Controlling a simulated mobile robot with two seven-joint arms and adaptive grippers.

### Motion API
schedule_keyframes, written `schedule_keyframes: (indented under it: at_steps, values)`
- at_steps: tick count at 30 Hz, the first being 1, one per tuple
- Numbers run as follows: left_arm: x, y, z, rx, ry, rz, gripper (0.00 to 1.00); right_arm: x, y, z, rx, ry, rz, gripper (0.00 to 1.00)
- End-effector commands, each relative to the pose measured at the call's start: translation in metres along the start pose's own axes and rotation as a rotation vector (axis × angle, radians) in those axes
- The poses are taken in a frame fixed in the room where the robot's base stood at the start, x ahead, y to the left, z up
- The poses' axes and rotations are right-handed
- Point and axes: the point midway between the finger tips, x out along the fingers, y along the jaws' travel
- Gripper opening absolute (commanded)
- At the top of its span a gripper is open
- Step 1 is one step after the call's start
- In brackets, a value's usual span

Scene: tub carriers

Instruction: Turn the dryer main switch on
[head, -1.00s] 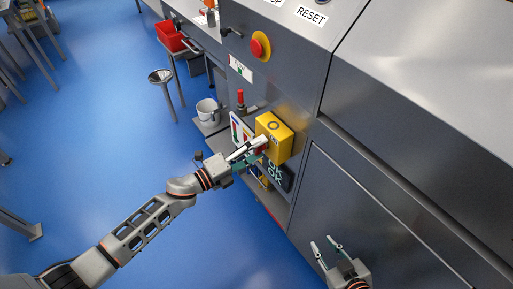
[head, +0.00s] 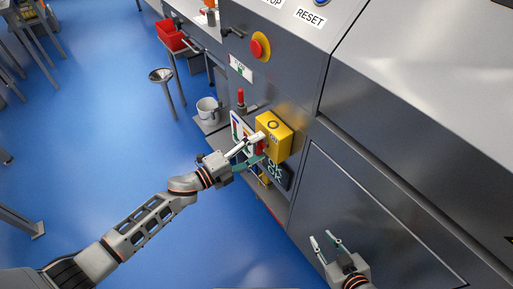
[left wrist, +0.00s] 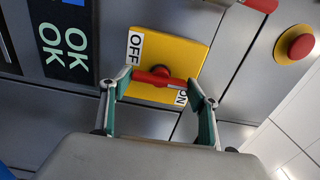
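The dryer main switch is a yellow box (head: 273,137) on the machine's side. In the left wrist view the yellow box (left wrist: 190,54) bears a red handle (left wrist: 160,77), with an OFF label (left wrist: 133,49) at upper left and an ON label (left wrist: 181,97) at lower right. The handle lies nearly crosswise in that view, its right end close to ON. My left gripper (head: 258,147) is open at the handle, one finger beyond each end in the left wrist view (left wrist: 157,90). Contact cannot be told. My right gripper (head: 325,239) is open and empty at lower right.
A red mushroom button on yellow (head: 260,46) is higher on the machine; it also shows in the left wrist view (left wrist: 295,44). A dark OK panel (head: 277,174) sits below the switch.

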Motion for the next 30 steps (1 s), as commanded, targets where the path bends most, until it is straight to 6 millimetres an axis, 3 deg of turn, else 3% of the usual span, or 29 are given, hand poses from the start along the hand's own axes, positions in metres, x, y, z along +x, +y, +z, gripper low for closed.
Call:
schedule_keyframes:
  at_steps: [14, 30]
  values:
    - [-0.005, 0.001, 0.0, 0.003, 0.0, 0.001, 0.75, 0.0, 0.0, 0.006, -0.001, -0.011, 0.0, 0.27]
    - [-0.101, 0.001, 0.0, 0.002, -0.001, 0.003, 0.75, 0.0, 0.0, 0.003, 0.001, -0.005, 0.0, 0.27]
